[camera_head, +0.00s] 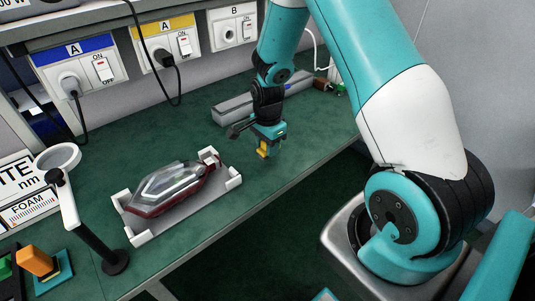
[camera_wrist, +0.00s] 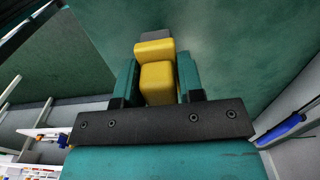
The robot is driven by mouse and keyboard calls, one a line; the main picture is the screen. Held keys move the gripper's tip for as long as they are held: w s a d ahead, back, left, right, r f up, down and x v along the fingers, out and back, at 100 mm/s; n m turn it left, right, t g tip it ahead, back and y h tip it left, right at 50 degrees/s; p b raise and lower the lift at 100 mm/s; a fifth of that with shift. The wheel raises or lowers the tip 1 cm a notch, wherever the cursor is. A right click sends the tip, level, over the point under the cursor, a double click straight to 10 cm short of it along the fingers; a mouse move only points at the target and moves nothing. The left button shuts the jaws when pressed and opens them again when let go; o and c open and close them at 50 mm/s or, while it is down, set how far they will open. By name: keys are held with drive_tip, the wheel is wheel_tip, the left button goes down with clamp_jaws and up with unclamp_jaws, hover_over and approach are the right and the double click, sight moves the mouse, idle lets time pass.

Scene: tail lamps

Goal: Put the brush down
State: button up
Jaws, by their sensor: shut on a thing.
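My gripper (camera_head: 266,143) is above the green bench top (camera_head: 285,167), near its front edge. It is shut on the brush, a small yellow block (camera_head: 263,149). In the wrist view the yellow brush (camera_wrist: 156,82) sits between the two teal fingers of my gripper (camera_wrist: 158,80), with a grey end beyond it. The brush is close to the bench, but I cannot tell whether it touches.
A red and clear tail lamp (camera_head: 177,187) lies in a white cradle (camera_head: 144,238) left of my gripper. A long grey bar (camera_head: 236,106) lies behind it. A stand with a white ring (camera_head: 88,232) and an orange block (camera_head: 35,261) are at the left. Bench right of the cradle is clear.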

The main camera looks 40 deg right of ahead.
drive_tip(key=shift+f, duration=1.75)
drive_tip(key=shift+f, duration=0.1)
drive_tip(key=o, duration=0.9)
